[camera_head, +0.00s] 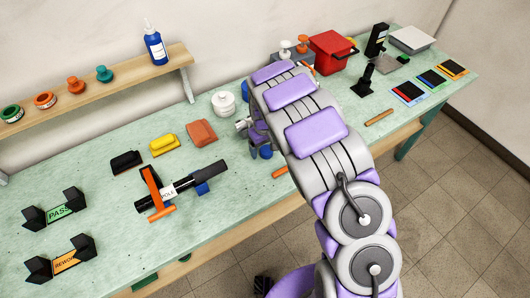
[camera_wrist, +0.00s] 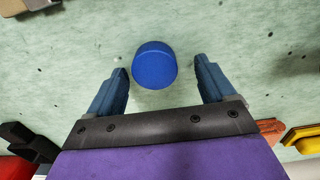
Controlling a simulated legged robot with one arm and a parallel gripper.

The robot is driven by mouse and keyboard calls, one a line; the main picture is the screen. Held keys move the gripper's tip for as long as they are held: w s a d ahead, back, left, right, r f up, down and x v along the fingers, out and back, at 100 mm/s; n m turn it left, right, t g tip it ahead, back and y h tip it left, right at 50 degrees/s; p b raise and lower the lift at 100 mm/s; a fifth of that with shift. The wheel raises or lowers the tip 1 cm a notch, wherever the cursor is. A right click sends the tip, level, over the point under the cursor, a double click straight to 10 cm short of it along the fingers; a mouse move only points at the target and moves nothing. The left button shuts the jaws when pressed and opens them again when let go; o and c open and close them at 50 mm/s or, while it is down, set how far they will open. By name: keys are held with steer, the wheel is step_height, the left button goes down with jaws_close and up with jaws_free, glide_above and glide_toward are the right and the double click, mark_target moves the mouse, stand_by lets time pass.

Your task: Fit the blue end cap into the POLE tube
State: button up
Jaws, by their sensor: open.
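The blue end cap (camera_wrist: 154,65) stands on the green table top. In the wrist view my gripper (camera_wrist: 160,72) is open, with one finger on each side of the cap and a visible gap to each. In the head view my gripper (camera_head: 257,138) is partly hidden by my arm, and the cap (camera_head: 266,152) shows just below it. The black POLE tube (camera_head: 208,171) lies slanted on the table to the left, with a white label reading POLE. An orange clamp (camera_head: 151,182) crosses it near its left end, and a blue support (camera_head: 202,188) shows under its right part.
Orange (camera_head: 201,132), yellow (camera_head: 165,145) and black (camera_head: 126,161) blocks lie behind the tube. PASS (camera_head: 58,211) and REWORK (camera_head: 66,261) holders stand at the left. A white stacked item (camera_head: 223,104) stands near my gripper. A red box (camera_head: 331,52) is farther back.

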steer(key=shift+a+f, duration=0.15)
steer(key=shift+f, duration=0.1)
steer(key=shift+d+r, duration=0.15)
steer(key=shift+d, duration=0.4)
steer(key=shift+c, duration=0.8)
steer(key=shift+d, duration=0.25)
steer(key=c, duration=0.3)
steer(key=shift+a, duration=0.6)
steer(key=c, duration=0.6)
steer(key=shift+d, duration=0.1)
steer(key=shift+c, duration=0.2)
steer(key=shift+d, duration=0.1)
